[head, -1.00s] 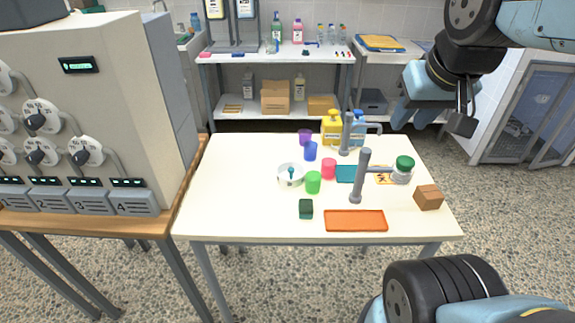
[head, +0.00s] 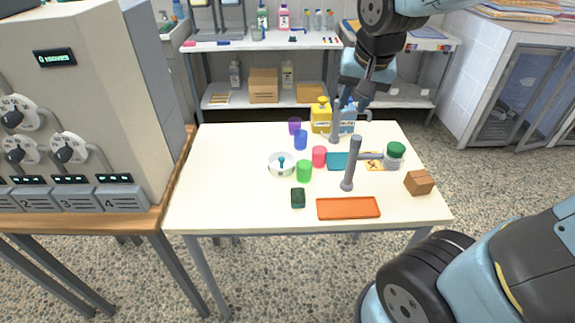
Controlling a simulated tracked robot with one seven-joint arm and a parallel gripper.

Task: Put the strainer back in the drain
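A white round dish (head: 272,169) with a small teal knobbed piece (head: 282,160) in it stands left of the middle of the table in the head view. It is the only thing that looks like a drain or strainer, and I cannot tell how the piece sits inside.
Green (head: 304,172), pink, blue and purple cups stand by the dish. Two grey posts, one a tall one (head: 350,170), rise from the table. A yellow pump bottle (head: 320,112), green-lidded jar (head: 395,155), brown box (head: 419,183), orange tray (head: 374,215) and dark green block (head: 298,198) stand around.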

